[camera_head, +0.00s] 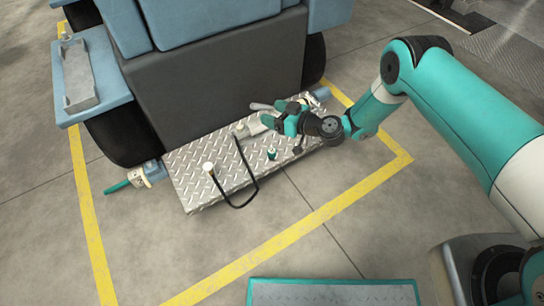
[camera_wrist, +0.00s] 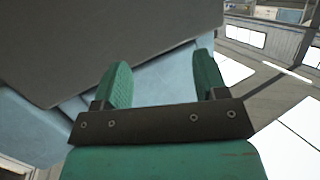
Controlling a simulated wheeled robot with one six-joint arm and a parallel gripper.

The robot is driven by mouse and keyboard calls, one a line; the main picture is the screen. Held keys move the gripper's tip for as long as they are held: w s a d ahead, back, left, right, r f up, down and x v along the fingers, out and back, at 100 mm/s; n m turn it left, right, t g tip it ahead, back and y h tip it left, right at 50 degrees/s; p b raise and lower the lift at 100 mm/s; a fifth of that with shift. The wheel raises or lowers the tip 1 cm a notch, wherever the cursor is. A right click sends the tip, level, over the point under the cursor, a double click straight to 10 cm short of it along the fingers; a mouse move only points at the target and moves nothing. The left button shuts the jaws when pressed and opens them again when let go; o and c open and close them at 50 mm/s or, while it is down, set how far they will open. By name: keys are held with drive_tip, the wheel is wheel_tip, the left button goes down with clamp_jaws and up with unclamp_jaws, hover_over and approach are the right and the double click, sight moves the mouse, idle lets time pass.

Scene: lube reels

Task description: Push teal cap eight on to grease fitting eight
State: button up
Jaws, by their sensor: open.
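My gripper (camera_head: 280,119) is over the right part of a diamond-plate step at the foot of the blue-grey machine. In the wrist view my gripper (camera_wrist: 163,78) has its two teal fingers apart, with nothing between them. A small teal piece, perhaps a cap (camera_head: 271,154), stands on the plate just below and left of the gripper, apart from it. A pale round knob (camera_head: 208,167) with a black hose is at the plate's left. I cannot make out any number or which fitting is number eight.
The diamond-plate step (camera_head: 190,185) has bare metal at its left front. A teal-handled tool (camera_head: 125,183) lies left of it. The machine's dark panel (camera_head: 220,75) rises close behind the gripper. Yellow floor lines (camera_head: 290,228) surround the machine. A grey tray (camera_head: 80,75) sits upper left.

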drive_tip(key=s+d+f+m+t+h+b, duration=0.1)
drive_tip(key=s+d+f+m+t, duration=0.2)
drive_tip(key=f, duration=1)
drive_tip(key=m+t+h+b, duration=0.1)
drive_tip(key=t+h+b, duration=0.1)
drive_tip(key=t+h, duration=0.1)
approach(274, 154)
drive_tip(key=b+x, duration=0.3)
drive_tip(key=b, duration=0.3)
drive_tip(key=b+x, duration=0.2)
drive_tip(key=b, duration=0.4)
drive_tip(key=shift+w+a+f, duration=0.25)
drive_tip(key=shift+w+a+r+g+h+b, duration=0.1)
drive_tip(key=shift+w+a+g+h+b, duration=0.1)
drive_tip(key=shift+w+g+h+b, duration=0.15)
drive_tip(key=shift+w+a+b, duration=0.25)
drive_tip(key=shift+w+b, duration=0.15)
drive_tip(key=shift+b, duration=0.2)
drive_tip(key=b+x, duration=0.3)
drive_tip(key=shift+w+a+b, duration=0.25)
drive_tip(key=shift+w+b, duration=0.05)
drive_tip(key=shift+w+a, duration=0.1)
drive_tip(key=shift+w, duration=0.15)
